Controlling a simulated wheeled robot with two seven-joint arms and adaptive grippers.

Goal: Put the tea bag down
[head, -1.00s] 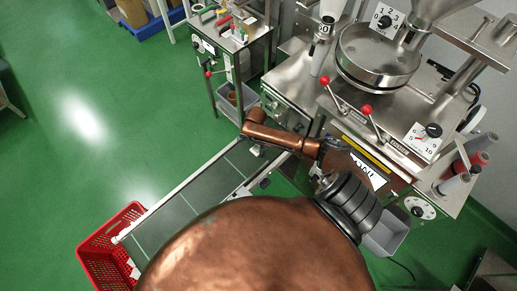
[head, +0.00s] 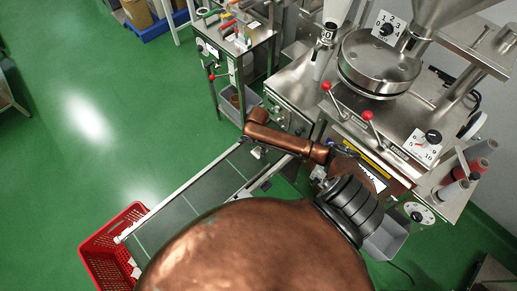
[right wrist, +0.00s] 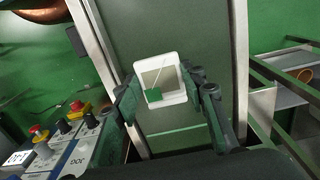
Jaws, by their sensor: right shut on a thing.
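My right gripper (right wrist: 170,98) is shut on a tea bag (right wrist: 160,72), one finger at each side of it. The tea bag is a pale square with a white border, a string and a green tag. In the right wrist view it shows in front of the dark green conveyor belt (right wrist: 205,45); I cannot tell whether it touches the belt. In the head view the same belt (head: 180,213) runs from the machine down to the left, and my copper right arm reaches over its upper end. The tea bag is not clear there. My left gripper is not in view.
A red basket (head: 93,262) with white pieces inside stands at the belt's lower end. The steel packing machine (head: 390,120), with red-knobbed levers, stands right of my arm. A smaller steel cart (head: 238,60) stands behind the belt. The green floor at left is open.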

